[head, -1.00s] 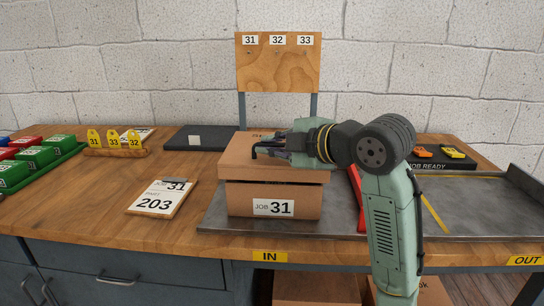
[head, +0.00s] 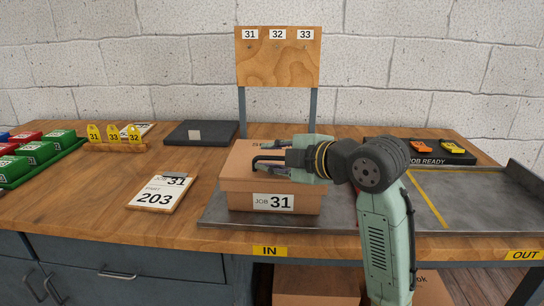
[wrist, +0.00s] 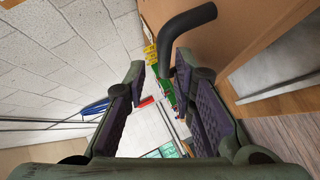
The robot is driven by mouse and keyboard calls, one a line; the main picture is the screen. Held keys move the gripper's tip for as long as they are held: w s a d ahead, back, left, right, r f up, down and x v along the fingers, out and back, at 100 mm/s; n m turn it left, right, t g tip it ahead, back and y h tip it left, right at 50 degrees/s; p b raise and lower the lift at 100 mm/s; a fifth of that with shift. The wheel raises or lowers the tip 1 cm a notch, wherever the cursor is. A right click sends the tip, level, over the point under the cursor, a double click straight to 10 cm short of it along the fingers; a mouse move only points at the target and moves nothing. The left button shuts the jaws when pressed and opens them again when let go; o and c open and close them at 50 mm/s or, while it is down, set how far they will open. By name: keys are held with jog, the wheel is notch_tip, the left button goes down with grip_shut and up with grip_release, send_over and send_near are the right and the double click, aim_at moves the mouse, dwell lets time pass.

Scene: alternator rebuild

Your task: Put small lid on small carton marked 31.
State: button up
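The small brown carton marked JOB 31 (head: 240,202) stands on the grey metal tray area at the bench front. The small brown lid (head: 240,172) sits level on top of it, apparently flush, though my gripper hides its right part. A black bar handle is on the lid; in the wrist view the handle (wrist: 188,30) curves near the fingertips. My gripper (head: 278,161) lies sideways just above the lid at the handle. In the wrist view its fingers (wrist: 155,85) are apart, with nothing clamped between them; the handle is beside the right finger's tip.
A clipboard marked 203 (head: 158,196) lies left of the carton. Yellow number tags on a wooden rack (head: 115,147), green bins (head: 35,153) and a dark pad (head: 201,133) are farther left. A board numbered 31 to 33 (head: 278,65) stands behind. The right tray (head: 475,205) is clear.

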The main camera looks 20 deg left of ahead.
jog(key=shift+o, duration=0.2)
jog(key=shift+r, duration=0.1)
jog(key=shift+r, duration=0.25)
jog(key=b+v, duration=0.1)
jog(key=v, duration=1.1)
jog(key=shift+w+a, duration=0.1)
